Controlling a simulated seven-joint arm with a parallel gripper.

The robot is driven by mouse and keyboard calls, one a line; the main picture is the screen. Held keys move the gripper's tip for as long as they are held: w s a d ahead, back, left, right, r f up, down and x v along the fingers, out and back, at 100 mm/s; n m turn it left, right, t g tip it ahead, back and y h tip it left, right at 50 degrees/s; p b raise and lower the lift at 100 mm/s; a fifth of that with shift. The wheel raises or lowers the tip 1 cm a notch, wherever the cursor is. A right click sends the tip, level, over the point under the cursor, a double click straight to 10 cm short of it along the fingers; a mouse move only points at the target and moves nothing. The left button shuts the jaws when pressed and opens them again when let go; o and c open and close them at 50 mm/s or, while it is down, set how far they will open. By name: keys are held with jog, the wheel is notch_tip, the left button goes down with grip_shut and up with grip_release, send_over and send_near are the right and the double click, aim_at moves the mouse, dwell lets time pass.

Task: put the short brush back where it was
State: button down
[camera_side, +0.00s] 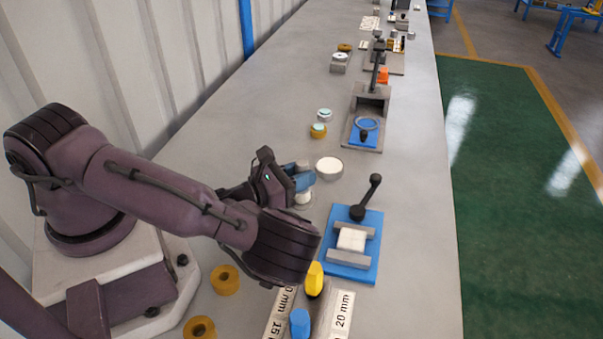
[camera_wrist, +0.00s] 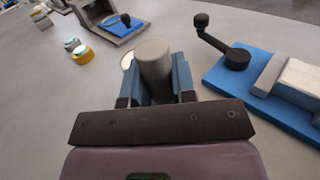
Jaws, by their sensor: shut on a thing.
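My gripper (camera_side: 303,180) is low over the bench, left of the blue clamp fixture. In the wrist view its blue-padded fingers (camera_wrist: 158,80) are shut on a plain grey cylinder (camera_wrist: 153,60). In the side view a pale part (camera_side: 303,198) shows just under the fingers, close to the bench; I cannot tell whether it touches. A yellow-topped tool (camera_side: 314,278) and a blue-topped tool (camera_side: 300,322) stand at a grey holder near the front edge, between labels. They may be brushes; their lower parts are hidden and I cannot tell which is short.
A white round disc (camera_side: 329,168) lies just beyond my gripper. The blue clamp fixture (camera_side: 352,262), with a black lever (camera_side: 368,195), stands right of it. Brass rings (camera_side: 225,280) lie near my base. A grey stand (camera_side: 370,105) is farther back.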

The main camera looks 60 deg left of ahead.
jog(key=c, duration=0.9)
grip_release()
jog(key=shift+c, duration=0.2)
jog(key=s, duration=0.7)
jog(key=shift+s+r, duration=0.1)
jog(key=shift+s, duration=0.2)
